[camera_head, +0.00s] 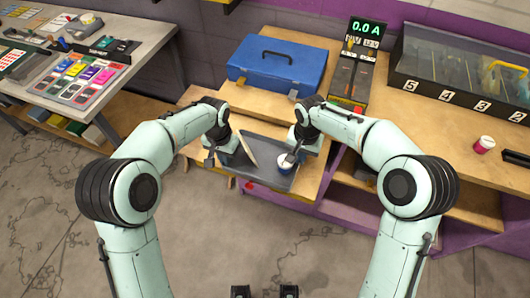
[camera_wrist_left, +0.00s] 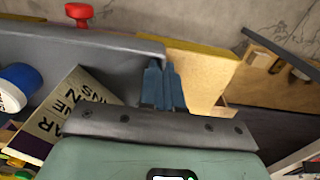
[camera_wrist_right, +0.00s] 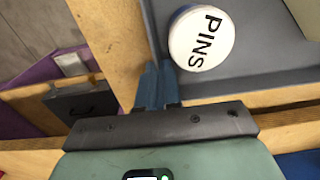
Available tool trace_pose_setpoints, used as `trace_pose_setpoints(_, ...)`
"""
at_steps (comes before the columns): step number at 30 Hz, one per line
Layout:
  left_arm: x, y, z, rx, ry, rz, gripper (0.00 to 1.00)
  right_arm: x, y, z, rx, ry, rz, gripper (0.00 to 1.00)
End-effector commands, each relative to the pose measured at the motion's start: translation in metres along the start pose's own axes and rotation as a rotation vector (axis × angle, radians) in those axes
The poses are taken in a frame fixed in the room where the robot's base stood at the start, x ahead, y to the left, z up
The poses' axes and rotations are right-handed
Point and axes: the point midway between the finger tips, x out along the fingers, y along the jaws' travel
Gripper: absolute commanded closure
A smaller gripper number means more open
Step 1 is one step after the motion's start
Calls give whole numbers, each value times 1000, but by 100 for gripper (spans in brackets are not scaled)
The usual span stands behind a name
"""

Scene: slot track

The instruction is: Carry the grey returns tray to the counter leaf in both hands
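The grey returns tray (camera_head: 262,179) is in front of the blue case, between my two hands. It holds a tilted pale card with dark print (camera_wrist_left: 75,112) and a round tin with a white lid marked PINS (camera_wrist_right: 201,38). My left gripper (camera_head: 209,161) has its blue fingers (camera_wrist_left: 163,85) close together on the tray's rim at the left end. My right gripper (camera_head: 286,161) has its fingers (camera_wrist_right: 157,84) close together on the rim beside the tin. The rim between the fingertips is mostly hidden. I cannot tell whether the tray touches the wood below it.
A blue case (camera_head: 277,66) and a meter reading 0.0 A (camera_head: 365,30) stand behind the tray. A table of coloured cards (camera_head: 85,75) is at left. Floor in front is clear.

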Motion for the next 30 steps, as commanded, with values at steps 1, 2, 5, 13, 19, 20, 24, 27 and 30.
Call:
trace_pose_setpoints(1,7,1,2,-1,-3,1,93,7,1,2,0,-4,2,93)
trace_pose_setpoints(2,4,0,1,-1,-2,1,83,4,1,2,0,-3,2,83)
trace_pose_setpoints(5,2,0,1,-1,-1,0,71,2,0,1,0,-1,1,71)
trace_pose_setpoints(13,0,0,0,0,0,0,71,2,0,1,0,-1,0,71)
trace_pose_setpoints(19,-27,0,-1,0,5,0,71,2,0,1,0,-1,0,71)
trace_pose_setpoints(20,-33,0,-1,0,5,0,71,2,0,1,0,-1,0,71)
trace_pose_setpoints(24,-64,0,-1,-1,5,1,71,2,0,1,0,-1,0,71)
trace_pose_setpoints(27,-84,0,-1,0,4,0,71,2,0,1,0,-1,0,71)
trace_pose_setpoints(30,-100,0,-1,0,3,0,71,2,0,1,0,-1,0,71)
